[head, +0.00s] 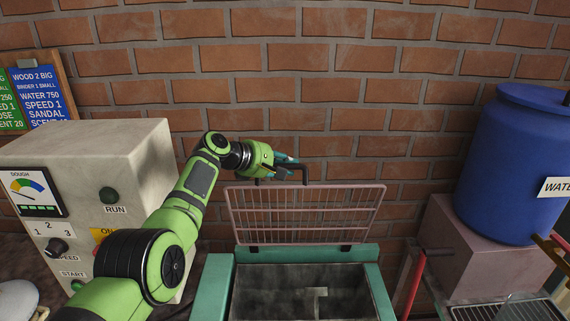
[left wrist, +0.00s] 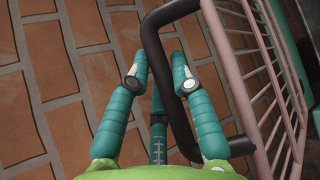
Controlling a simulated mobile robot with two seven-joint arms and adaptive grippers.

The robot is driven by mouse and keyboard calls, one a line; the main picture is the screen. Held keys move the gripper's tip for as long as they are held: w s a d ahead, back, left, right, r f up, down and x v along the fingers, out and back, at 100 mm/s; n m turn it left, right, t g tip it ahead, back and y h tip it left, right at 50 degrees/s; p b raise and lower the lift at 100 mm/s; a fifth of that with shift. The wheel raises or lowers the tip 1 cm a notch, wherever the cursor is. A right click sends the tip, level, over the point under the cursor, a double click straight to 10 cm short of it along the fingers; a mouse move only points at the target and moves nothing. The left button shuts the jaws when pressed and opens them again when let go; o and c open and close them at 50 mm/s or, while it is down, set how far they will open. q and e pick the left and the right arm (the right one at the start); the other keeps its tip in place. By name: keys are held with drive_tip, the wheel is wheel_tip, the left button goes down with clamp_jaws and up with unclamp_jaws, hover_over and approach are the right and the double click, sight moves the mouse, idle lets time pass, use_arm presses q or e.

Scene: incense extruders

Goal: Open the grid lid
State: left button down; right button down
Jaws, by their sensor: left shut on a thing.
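The pink wire grid lid (head: 300,213) stands raised, nearly upright, at the back edge of the teal hopper (head: 219,285). Its dark bar handle (head: 305,174) sticks up at the lid's top edge. My left gripper (head: 287,165) is at this handle, its teal fingers partly hiding it. In the left wrist view the dark handle (left wrist: 156,45) runs between the fingers of the gripper (left wrist: 158,72), and the lid's pink bars (left wrist: 255,70) are to the right. My right gripper is not in view.
A control box (head: 120,165) with a dial and knobs stands at the left, beside my left arm. A blue water barrel (head: 505,170) sits on a pinkish block (head: 462,245) at the right. A brick wall (head: 350,90) is close behind the lid. The hopper's top is uncovered.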

use_arm(q)
drive_tip(key=shift+w+f, duration=0.1)
drive_tip(key=shift+w, duration=0.1)
drive_tip(key=c, duration=1)
unclamp_jaws()
drive_tip(key=shift+c, duration=0.2)
drive_tip(key=shift+v, duration=0.85)
drive_tip(key=shift+s+a+r, duration=0.3)
drive_tip(key=shift+a, duration=0.25)
drive_tip(key=v, duration=0.9)
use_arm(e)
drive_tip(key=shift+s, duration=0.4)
use_arm(q)
drive_tip(key=shift+s+d+f, duration=0.1)
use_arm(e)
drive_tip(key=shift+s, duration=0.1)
